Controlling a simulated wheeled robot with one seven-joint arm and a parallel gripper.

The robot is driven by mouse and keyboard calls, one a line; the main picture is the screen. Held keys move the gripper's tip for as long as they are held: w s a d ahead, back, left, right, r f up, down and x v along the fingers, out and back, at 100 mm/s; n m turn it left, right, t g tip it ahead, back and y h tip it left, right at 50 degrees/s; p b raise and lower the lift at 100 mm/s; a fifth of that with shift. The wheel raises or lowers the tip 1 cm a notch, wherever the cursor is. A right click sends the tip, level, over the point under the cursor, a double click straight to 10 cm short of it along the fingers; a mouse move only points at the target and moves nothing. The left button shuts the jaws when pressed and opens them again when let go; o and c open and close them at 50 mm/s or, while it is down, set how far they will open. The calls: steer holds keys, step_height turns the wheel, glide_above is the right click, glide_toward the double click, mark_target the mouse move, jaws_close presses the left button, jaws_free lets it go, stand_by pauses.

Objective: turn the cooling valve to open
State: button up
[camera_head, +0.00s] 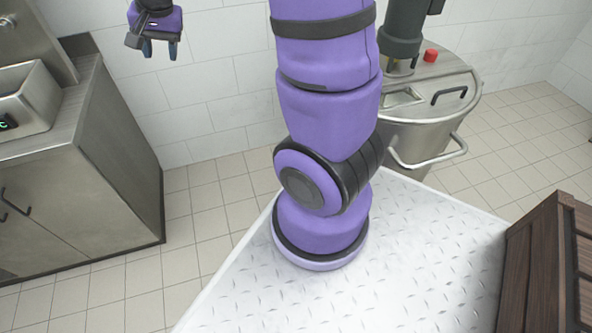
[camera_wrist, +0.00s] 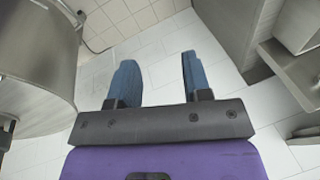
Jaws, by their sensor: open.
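My gripper (camera_head: 160,49) hangs at the top left of the head view, in front of the white tiled wall. Its two blue fingers are apart with nothing between them, as the wrist view (camera_wrist: 158,65) also shows. I cannot make out a cooling valve in either view. A round steel vat (camera_head: 425,130) stands behind my arm at the right of the head view. Its lid carries a red knob (camera_head: 430,55) and a black handle (camera_head: 450,94). A bent steel bar (camera_head: 428,158) juts from its side. My arm hides part of the vat.
A steel cabinet (camera_head: 85,185) stands at the left, with a steel unit (camera_head: 32,98) showing a green display on top. A brown wooden crate (camera_head: 545,262) is at the lower right. In the wrist view, a curved steel vessel (camera_wrist: 35,70) fills the left side.

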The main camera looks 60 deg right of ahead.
steer(key=w+d+f+m+g+h, duration=0.1)
steer(key=d+f+m, duration=0.3)
steer(key=f, duration=0.7)
steer(key=w+d+f+m+g, duration=0.15)
steer(key=d+f, duration=0.45)
steer(key=f, duration=0.6)
steer(key=w+d+f+m+h, duration=0.1)
steer(key=d+f+m, duration=0.35)
steer(key=f, duration=0.65)
steer(key=s+d+f+m+g, duration=0.1)
steer(key=s+d+f+m, duration=0.1)
steer(key=s+f, duration=0.5)
steer(key=s+d+f+m+g+h, duration=0.1)
steer(key=s+d+f, duration=0.4)
steer(key=f, duration=1.5)
steer(key=s+d+f+m+g+h, duration=0.1)
steer(key=s+d+f+m, duration=0.1)
steer(key=s+f, duration=0.9)
steer(key=shift+s+d+f+m+g, duration=0.1)
steer(key=shift+d+f+m+g, duration=0.1)
steer(key=shift+d+f, duration=0.3)
steer(key=shift+d+f+m+g, duration=0.15)
steer(key=shift+d+f+m, duration=0.1)
steer(key=shift+f, duration=0.4)
jaws_close()
